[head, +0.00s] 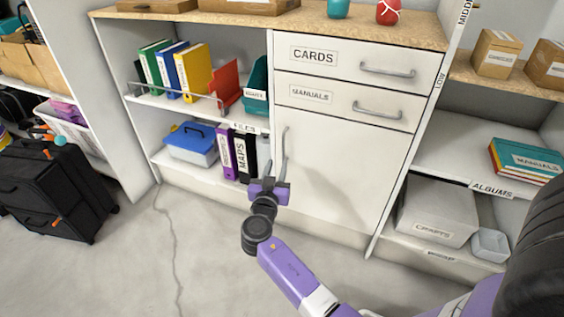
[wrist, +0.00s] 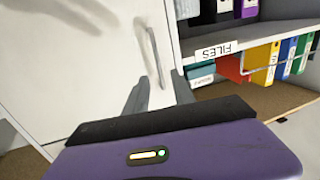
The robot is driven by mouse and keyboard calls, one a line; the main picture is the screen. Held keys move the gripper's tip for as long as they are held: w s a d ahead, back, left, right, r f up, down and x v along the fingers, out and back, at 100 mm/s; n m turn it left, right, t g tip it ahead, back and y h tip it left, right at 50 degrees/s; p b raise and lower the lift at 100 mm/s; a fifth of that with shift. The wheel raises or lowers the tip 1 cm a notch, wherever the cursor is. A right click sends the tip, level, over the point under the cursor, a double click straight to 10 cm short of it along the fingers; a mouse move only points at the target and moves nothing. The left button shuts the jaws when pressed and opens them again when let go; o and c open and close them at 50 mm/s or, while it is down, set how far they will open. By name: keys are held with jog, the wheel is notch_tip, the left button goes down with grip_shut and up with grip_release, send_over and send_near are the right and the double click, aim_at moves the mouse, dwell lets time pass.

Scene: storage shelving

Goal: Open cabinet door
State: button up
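The white cabinet door (head: 330,180) is closed, below two drawers. Its grey vertical bar handle (head: 284,150) is near the door's left edge. My gripper (head: 271,178) is in front of the handle's lower part. In the wrist view, which looks upside down, the two grey fingers of my gripper (wrist: 158,88) are spread apart. The handle (wrist: 154,55) shows in the gap between them, on the door (wrist: 80,60). I cannot tell whether a finger touches the handle.
Drawers labelled CARDS (head: 350,70) and MANUALS (head: 345,102) are shut above the door. Open shelves with binders (head: 195,72) and a blue-lidded box (head: 192,143) are left. A grey box (head: 437,212) sits right. A black case (head: 55,190) stands far left. The floor in front is clear.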

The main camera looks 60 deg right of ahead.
aim_at(283, 148)
jog(key=shift+r+b+x, duration=0.15)
jog(key=shift+b+x, duration=0.2)
jog(key=shift+x, duration=1.75)
jog(key=shift+r+b+x, duration=0.2)
jog(key=shift+b+x, duration=0.1)
jog(key=shift+x, duration=1.85)
jog(key=shift+s, duration=0.15)
grip_shut()
